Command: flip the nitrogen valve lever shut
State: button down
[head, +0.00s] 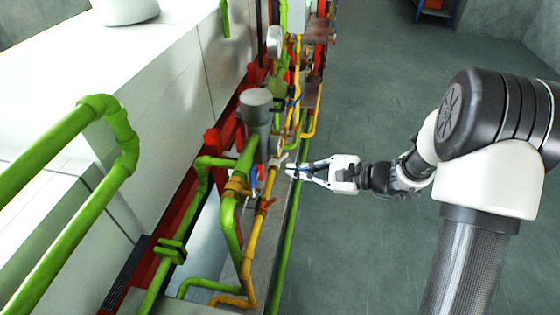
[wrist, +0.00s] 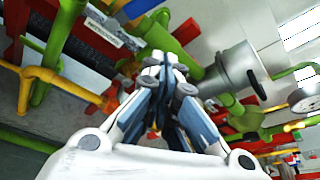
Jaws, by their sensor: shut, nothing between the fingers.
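My gripper (head: 291,170) is shut and empty, reaching in from the right to the pipework. In the wrist view its closed fingertips (wrist: 162,62) point into the pipes. Whether the fingertips touch a lever is also unclear; the fingers hide part of the pipework in the wrist view.
A grey cylinder (head: 256,108) stands on the green pipe, also seen in the wrist view (wrist: 236,70). Yellow pipe (head: 250,250), green pipes (head: 68,135) and a red frame (head: 172,235) crowd the left. A round gauge (head: 274,42) is farther back. The floor (head: 370,260) beside the pipes is clear.

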jog(key=shift+s+d, duration=0.25)
jog(key=shift+d, duration=0.25)
jog(key=shift+s+d, duration=0.2)
jog(key=shift+d, duration=0.25)
